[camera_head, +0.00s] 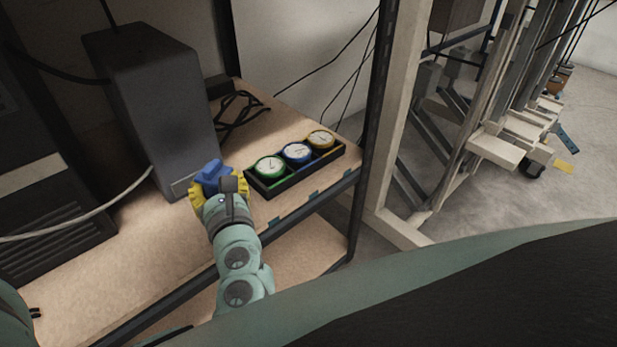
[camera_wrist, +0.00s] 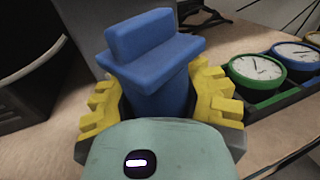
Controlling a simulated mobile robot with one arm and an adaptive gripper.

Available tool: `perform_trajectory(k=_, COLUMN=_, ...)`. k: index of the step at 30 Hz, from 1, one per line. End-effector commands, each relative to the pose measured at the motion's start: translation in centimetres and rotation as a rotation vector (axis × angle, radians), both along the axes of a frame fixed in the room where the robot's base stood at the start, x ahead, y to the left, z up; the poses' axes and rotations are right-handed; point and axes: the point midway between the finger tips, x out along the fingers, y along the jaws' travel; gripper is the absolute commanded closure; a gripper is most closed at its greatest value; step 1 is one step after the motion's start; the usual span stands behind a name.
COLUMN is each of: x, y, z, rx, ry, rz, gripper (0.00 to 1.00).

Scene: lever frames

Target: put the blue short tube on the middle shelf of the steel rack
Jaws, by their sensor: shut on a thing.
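My gripper (camera_head: 219,190) is shut on a blue piece (camera_head: 212,174), the only thing here that could be the blue short tube. In the wrist view the blue piece (camera_wrist: 155,55) looks blocky, with a wide flat top and a raised block. Its narrower body sits between the yellow toothed fingers (camera_wrist: 160,105), which hide its lower part. The steel rack has dark posts (camera_head: 374,110) and wooden shelves. My gripper is over one shelf board (camera_head: 130,255), left of a gauge tray; its height above the board is unclear. A lower board (camera_head: 305,245) shows beneath. Which is the middle shelf, I cannot tell.
A black tray (camera_head: 263,191) holds green, blue and yellow gauges close right of my gripper. A grey box (camera_head: 150,95) stands behind it, with black cables (camera_head: 238,115) nearby. A dark cabinet (camera_head: 45,205) is at left, with a pale cable before it. The board's front left is bare.

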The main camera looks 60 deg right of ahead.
Motion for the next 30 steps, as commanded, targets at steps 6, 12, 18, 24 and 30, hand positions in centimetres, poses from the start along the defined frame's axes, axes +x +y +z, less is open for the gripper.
perform_trajectory(k=6, x=-0.07, y=-0.10, z=-0.15, rx=-0.002, ry=-0.001, rz=-0.004, gripper=1.00)
perform_trajectory(k=12, x=-0.05, y=-0.06, z=-0.24, rx=-0.003, ry=0.001, rz=-0.002, gripper=0.56)
perform_trajectory(k=18, x=-0.04, y=-0.06, z=-0.26, rx=-0.002, ry=0.001, rz=-0.002, gripper=0.36)
perform_trajectory(k=24, x=-0.01, y=-0.04, z=-0.26, rx=-0.002, ry=0.001, rz=-0.001, gripper=0.34)
perform_trajectory(k=30, x=-0.17, y=0.02, z=0.12, rx=-0.001, ry=0.001, rz=-0.003, gripper=0.34)
